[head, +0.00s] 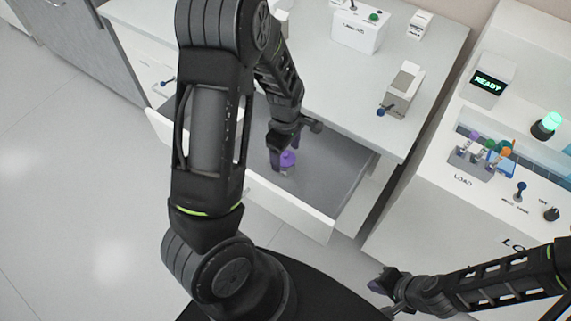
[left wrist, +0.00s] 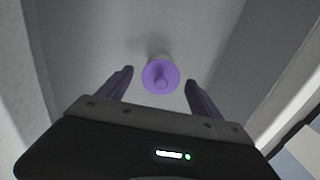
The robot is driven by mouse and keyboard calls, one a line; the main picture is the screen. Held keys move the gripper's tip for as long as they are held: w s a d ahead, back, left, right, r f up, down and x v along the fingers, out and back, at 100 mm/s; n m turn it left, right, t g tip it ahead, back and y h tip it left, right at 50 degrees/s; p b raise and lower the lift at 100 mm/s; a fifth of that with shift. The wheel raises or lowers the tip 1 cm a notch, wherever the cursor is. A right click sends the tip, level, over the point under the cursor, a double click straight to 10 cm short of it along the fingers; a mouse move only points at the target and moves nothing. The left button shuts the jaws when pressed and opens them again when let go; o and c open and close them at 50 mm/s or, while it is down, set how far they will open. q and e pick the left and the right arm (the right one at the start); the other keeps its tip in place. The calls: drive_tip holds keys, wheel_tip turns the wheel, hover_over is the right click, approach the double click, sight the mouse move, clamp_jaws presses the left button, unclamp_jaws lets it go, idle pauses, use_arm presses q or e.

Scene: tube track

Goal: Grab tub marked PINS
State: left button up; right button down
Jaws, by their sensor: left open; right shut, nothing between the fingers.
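A small tub with a round purple lid and knob (head: 288,159) stands in the open drawer in the head view. Its lid also shows in the left wrist view (left wrist: 161,76), centred between my fingertips. I cannot read a PINS mark on it. My left gripper (head: 275,157) reaches down into the drawer, open, beside and above the tub; its fingers (left wrist: 159,80) are apart, with a gap to the lid on both sides. My right gripper (head: 378,284) is shut and empty at lower right, away from the drawer.
The open drawer (head: 335,190) has raised walls around my left gripper and is otherwise empty where visible. The countertop (head: 330,95) overhangs behind it. At right stands a machine with a READY screen (head: 489,84) and a LOAD rack (head: 474,165) holding tubes.

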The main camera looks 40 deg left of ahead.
sight(285, 163)
use_arm(q)
drive_tip(key=shift+f, duration=2.6)
drive_tip(key=c, duration=1.4)
